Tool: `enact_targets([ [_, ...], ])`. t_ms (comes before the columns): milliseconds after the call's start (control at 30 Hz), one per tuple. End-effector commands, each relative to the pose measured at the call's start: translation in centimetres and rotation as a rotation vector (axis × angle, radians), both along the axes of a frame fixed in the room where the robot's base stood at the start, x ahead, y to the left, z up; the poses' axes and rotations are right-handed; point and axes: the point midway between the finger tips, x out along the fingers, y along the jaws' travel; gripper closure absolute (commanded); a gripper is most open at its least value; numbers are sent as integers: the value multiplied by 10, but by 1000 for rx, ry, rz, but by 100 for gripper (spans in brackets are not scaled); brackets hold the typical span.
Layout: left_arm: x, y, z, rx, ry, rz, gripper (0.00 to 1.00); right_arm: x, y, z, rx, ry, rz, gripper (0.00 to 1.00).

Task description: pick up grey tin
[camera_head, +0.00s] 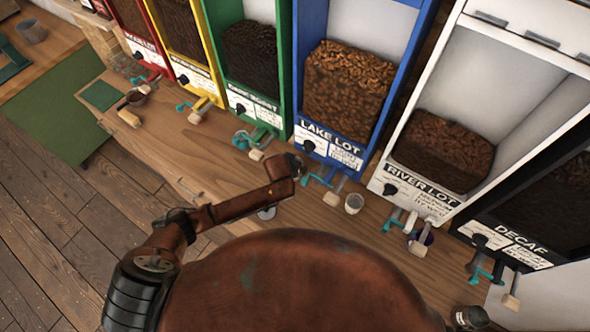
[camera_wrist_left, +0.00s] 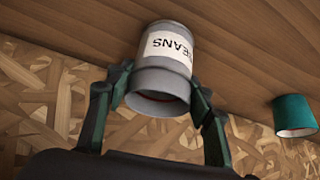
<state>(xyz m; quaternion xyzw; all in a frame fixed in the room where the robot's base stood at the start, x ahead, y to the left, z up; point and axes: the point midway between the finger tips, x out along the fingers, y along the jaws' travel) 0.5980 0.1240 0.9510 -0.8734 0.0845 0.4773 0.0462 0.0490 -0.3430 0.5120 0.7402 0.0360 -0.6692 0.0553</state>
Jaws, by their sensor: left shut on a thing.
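A grey tin with a white label reading "BEANS" (camera_wrist_left: 168,68) is in the middle of the left wrist view. Its label appears upside down and its open rim faces the camera. My left gripper (camera_wrist_left: 160,98) is shut on it, with one dark green finger on each side near the rim. I cannot tell whether the tin touches the wood behind it. In the head view my left arm reaches over the bench, but its gripper is not clearly visible. My right gripper is not in view.
A teal cup (camera_wrist_left: 295,116) stands to the right of the tin. Several bean dispensers, including the blue LAKE LOT one (camera_head: 331,133), line the wooden bench (camera_head: 180,150), their levers sticking out. A grey container (camera_head: 31,31) stands at the far left. A dark jar (camera_head: 468,317) is at lower right.

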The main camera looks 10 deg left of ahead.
Motion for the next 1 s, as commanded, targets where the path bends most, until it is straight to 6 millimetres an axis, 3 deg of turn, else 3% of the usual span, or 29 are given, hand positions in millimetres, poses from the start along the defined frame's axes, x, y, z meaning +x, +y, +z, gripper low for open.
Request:
enact_targets([
  [267,0,0,0,0,0,0,78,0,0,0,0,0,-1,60],
  [667,-4,0,5,-2,-2,-1,78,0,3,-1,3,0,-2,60],
  [833,-18,4,17,-2,-1,0,78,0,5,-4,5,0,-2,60],
  [1000,-50,9,32,-3,1,-1,78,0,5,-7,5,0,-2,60],
])
